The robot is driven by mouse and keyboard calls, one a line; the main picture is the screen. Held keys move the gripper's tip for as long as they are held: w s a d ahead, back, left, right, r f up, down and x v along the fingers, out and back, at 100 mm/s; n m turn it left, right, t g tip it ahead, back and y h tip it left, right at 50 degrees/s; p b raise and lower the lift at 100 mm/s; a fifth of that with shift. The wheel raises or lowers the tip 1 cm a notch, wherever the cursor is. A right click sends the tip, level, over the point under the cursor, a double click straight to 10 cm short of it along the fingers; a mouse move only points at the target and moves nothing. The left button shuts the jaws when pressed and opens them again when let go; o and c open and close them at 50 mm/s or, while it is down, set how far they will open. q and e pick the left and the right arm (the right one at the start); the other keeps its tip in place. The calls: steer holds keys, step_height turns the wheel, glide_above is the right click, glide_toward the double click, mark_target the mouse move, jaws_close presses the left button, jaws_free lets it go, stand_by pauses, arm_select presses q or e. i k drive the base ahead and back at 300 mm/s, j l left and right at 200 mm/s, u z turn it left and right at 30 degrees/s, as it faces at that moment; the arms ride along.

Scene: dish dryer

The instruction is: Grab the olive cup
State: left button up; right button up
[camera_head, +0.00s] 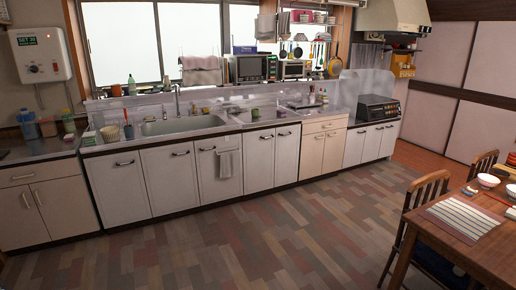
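A small olive-brown cup-like thing (255,114) stands on the counter to the right of the sink (182,124). Neither of my grippers is in view.
A long white cabinet row (170,180) carries the counter. A wooden chair (428,190) and table (415,243) stand at the lower right. The wooden floor (230,235) before the cabinets is clear.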

mark_target(255, 112)
steer(key=i, duration=4)
steer(key=i+u, duration=0.15)
steer(key=i, duration=0.55)
steer(key=i+l+u, duration=0.1)
steer(key=i, duration=0.6)
steer(key=l, duration=0.1)
